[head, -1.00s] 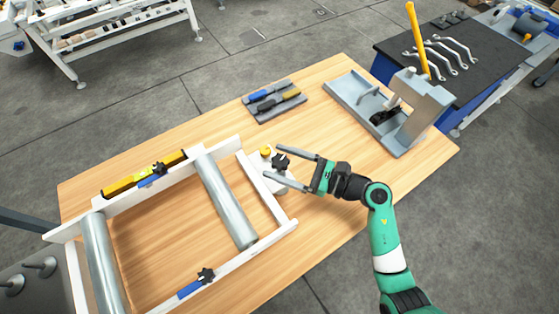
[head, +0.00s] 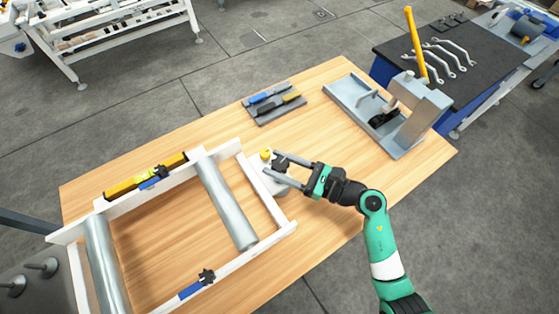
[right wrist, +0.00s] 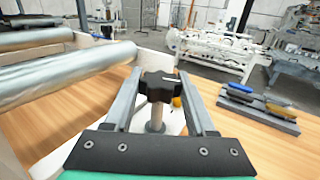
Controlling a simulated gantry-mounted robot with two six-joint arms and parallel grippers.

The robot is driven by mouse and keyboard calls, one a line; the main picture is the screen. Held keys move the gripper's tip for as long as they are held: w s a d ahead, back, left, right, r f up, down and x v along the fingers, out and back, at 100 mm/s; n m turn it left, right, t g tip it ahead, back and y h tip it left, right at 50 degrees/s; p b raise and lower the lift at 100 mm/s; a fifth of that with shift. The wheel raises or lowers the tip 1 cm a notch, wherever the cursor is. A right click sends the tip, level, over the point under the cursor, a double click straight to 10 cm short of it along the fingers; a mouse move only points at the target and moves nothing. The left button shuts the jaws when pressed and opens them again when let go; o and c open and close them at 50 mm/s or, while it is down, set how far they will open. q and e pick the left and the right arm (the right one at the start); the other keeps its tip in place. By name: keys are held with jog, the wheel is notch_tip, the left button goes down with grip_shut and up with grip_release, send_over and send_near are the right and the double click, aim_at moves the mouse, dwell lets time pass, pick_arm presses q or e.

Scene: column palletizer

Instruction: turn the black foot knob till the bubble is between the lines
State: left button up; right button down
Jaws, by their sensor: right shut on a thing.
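The black foot knob (head: 282,161) is a star-shaped knob near the right end of the white roller frame (head: 280,236). My right gripper (head: 270,163) is shut on it, with one finger on each side. In the right wrist view the knob (right wrist: 160,86) sits between the two fingers on top of a grey upright stem (right wrist: 157,118). A yellow spirit level (head: 120,187) lies along the far rail of the frame. Its bubble and lines are too small to make out. My left gripper is not in view.
Two steel rollers (head: 226,203) span the frame. Other black star knobs on blue pieces sit on the far rail and the near rail (head: 206,276). A grey tool tray (head: 275,108) and a grey fixture (head: 400,140) stand farther back. The table's right front is clear.

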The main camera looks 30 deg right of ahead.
jog(key=shift+a+r+m+t+h+p, duration=0.1)
jog(key=shift+r+m+t+h+p, duration=0.2)
jog(key=shift+m+t+h+p, duration=0.55)
jog(key=shift+f+m+h+p, duration=0.1)
jog(key=shift+m+h+p, duration=0.25)
jog(key=shift+h+p, duration=0.35)
jog(key=shift+f+h, duration=0.15)
jog(key=shift+h, duration=0.1)
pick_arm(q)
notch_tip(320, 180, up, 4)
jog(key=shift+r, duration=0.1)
pick_arm(e)
jog(key=shift+c, duration=1.1)
grip_release()
pick_arm(q)
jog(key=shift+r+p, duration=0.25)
jog(key=shift+p, duration=0.05)
pick_arm(e)
jog(key=v, duration=1.1)
jog(key=shift+s+d, duration=0.25)
jog(key=shift+s, duration=0.05)
